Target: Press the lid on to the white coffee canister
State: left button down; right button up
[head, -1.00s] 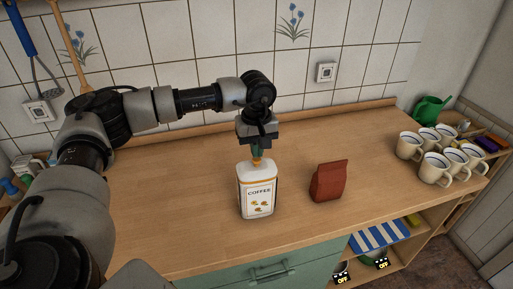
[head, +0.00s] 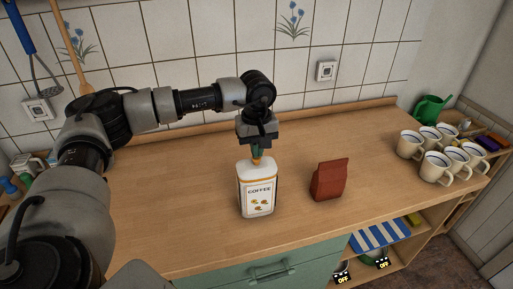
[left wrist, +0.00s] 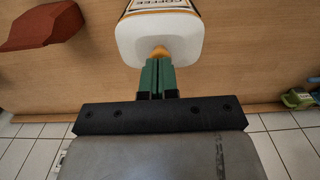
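The white coffee canister (head: 257,201) stands upright on the wooden counter, with its COFFEE label facing the front. Its white lid (left wrist: 160,32) with an orange-yellow knob (left wrist: 160,52) is on top; the seam under it is too small to judge. My left gripper (head: 257,153) points straight down above the lid. In the left wrist view its green fingers (left wrist: 158,68) are together with only a thin line between them. Their tips meet the knob, which shows beyond them rather than clearly between them. My right gripper is not in view.
A red-brown bag (head: 329,180) stands right of the canister, with clear counter between. Several mugs (head: 437,166) and a green watering can (head: 432,108) are at the right end. The tiled wall (head: 220,50) rises behind. A green drawer (head: 262,268) is below the front edge.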

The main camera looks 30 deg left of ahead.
pick_arm(q)
jog(key=shift+f+b, duration=0.3)
dwell(0.5)
jog(key=shift+r, duration=0.15)
jog(key=shift+r+p, duration=1.5)
jog(key=shift+r, duration=0.9)
